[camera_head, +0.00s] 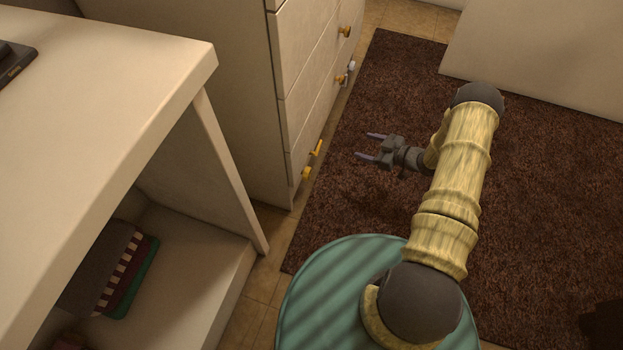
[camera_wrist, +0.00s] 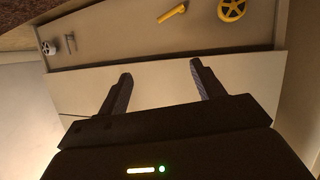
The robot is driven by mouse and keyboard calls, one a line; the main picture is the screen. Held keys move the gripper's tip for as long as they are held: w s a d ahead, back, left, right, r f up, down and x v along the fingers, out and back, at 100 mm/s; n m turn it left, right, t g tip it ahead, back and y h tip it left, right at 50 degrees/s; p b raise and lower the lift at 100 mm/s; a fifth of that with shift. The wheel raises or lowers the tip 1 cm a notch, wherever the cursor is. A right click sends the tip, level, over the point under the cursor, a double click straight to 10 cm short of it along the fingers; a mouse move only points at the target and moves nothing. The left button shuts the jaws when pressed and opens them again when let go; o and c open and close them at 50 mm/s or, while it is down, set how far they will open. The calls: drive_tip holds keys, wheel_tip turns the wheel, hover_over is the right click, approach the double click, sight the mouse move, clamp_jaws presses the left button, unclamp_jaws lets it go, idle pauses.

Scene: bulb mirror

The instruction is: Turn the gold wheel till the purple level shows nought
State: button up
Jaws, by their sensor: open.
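The gold wheel (camera_wrist: 232,10) shows at the top right of the wrist view, cut by the picture's edge, with spokes and a round rim. In the head view the wheel (camera_head: 306,173) is a small yellow piece low on the drawer cabinet's front. My gripper (camera_head: 367,145) is open and empty, to the right of the cabinet front and apart from it. Its two spread fingers also show in the wrist view (camera_wrist: 158,85), pointing toward the cabinet, with the wheel beyond and to the right. I cannot make out a purple level in either view.
A yellow handle (camera_wrist: 172,13) sits beside the wheel; it also shows in the head view (camera_head: 316,148). A white fitting (camera_wrist: 48,47) is farther along. The drawer cabinet (camera_head: 300,80) and a desk (camera_head: 120,75) stand left. Dark brown carpet (camera_head: 400,75) lies clear below my gripper.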

sight(310, 174)
drive_tip(key=s+a+f+n+g+y+b, duration=0.1)
drive_tip(key=s+f+y, duration=0.4)
drive_tip(key=s+f, duration=0.5)
drive_tip(key=shift+s+a+n+g+y+b, duration=0.35)
drive_tip(key=shift+a+b, duration=0.25)
drive_tip(key=shift+b, duration=0.3)
drive_tip(key=shift+w+a, duration=0.1)
drive_tip(key=b+x, duration=0.7)
drive_tip(key=x, duration=1)
drive_tip(key=shift+a+f, duration=0.1)
drive_tip(key=shift+a, duration=0.1)
drive_tip(key=c, duration=1)
